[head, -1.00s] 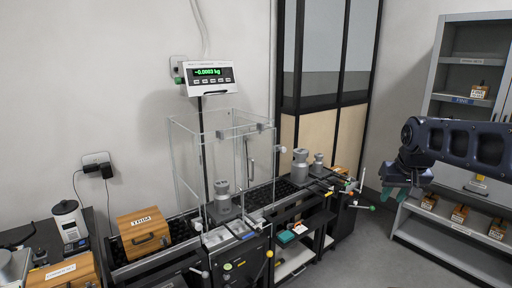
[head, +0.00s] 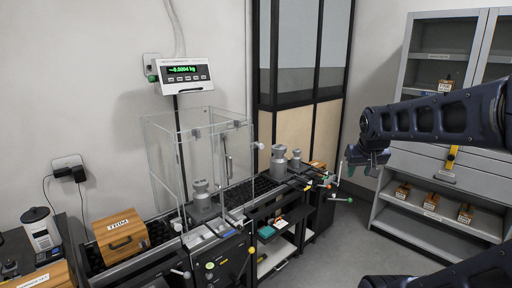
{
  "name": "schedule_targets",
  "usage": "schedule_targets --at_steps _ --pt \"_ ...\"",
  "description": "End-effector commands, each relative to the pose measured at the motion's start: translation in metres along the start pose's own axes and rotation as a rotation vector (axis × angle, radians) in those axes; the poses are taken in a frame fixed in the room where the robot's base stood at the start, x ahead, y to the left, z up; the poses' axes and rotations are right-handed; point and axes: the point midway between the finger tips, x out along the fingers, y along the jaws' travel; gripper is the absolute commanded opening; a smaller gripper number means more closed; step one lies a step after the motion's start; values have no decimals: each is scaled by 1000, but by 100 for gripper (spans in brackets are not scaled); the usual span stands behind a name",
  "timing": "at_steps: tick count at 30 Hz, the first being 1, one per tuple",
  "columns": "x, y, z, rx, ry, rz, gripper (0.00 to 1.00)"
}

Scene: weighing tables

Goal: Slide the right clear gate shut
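A clear-walled weighing enclosure (head: 160,160) stands on the bench in the middle of the head view. The right clear gate (head: 238,152) is on its right side, with a dark upright handle (head: 228,165); how far it is open is hard to tell. A grey metal weight (head: 201,203) stands inside the enclosure. My gripper (head: 368,166) hangs at the end of my arm, well to the right of the gate and touching nothing. Its fingers are small and dark here, so I cannot tell whether they are apart.
A display (head: 184,72) reading about -0.0004 kg stands above the enclosure. Wooden boxes (head: 122,236) are at left. A grey cabinet (head: 400,180) with small boxes stands at right, with open floor before it.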

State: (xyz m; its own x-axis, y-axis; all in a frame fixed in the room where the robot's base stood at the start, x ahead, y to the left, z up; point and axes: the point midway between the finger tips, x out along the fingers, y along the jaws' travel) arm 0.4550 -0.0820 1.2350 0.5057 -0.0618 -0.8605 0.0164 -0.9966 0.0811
Motion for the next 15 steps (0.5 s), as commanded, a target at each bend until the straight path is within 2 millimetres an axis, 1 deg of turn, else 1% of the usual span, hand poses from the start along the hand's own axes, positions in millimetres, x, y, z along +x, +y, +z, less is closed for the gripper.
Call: schedule_targets --at_steps 1,6,8,9,11,15 --pt "10 0 -17 -14 25 10 39" --pt "37 -5 -73 -69 134 32 39" --pt "47 -8 -92 -89 172 33 39" --pt "54 -11 -105 -103 198 33 39" --pt "64 -16 -122 -124 236 29 39" --pt "90 -30 -162 -174 324 9 39"
